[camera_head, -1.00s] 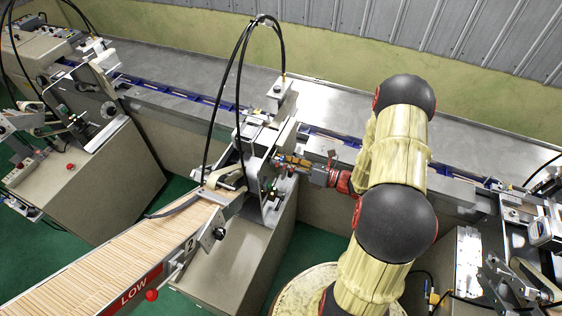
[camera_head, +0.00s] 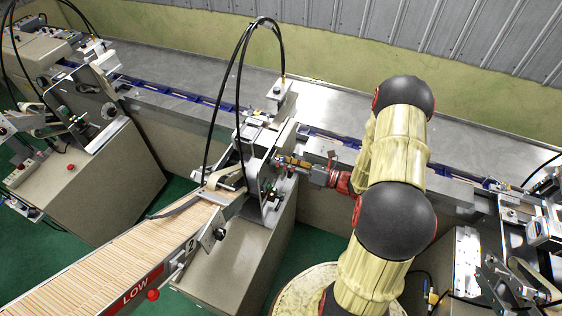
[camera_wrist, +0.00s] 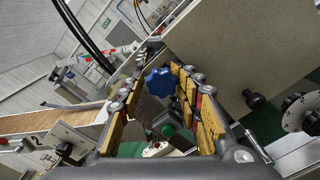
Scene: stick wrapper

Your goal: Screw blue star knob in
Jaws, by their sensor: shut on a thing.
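The blue star knob (camera_wrist: 160,82) shows in the wrist view between the tips of my gripper (camera_wrist: 157,84). The yellow-padded fingers are closed on it, one on each side. In the head view my gripper (camera_head: 283,161) reaches left to the side of the middle machine (camera_head: 262,172). The knob is too small and covered to make out there. How deep the knob sits in the machine cannot be told.
A feed tray of wooden sticks (camera_head: 105,262) slopes down to the lower left from the machine. Black hoses (camera_head: 238,75) arch above it. A long metal conveyor (camera_head: 335,118) runs behind. Other machines stand at the left (camera_head: 85,150) and right (camera_head: 520,240).

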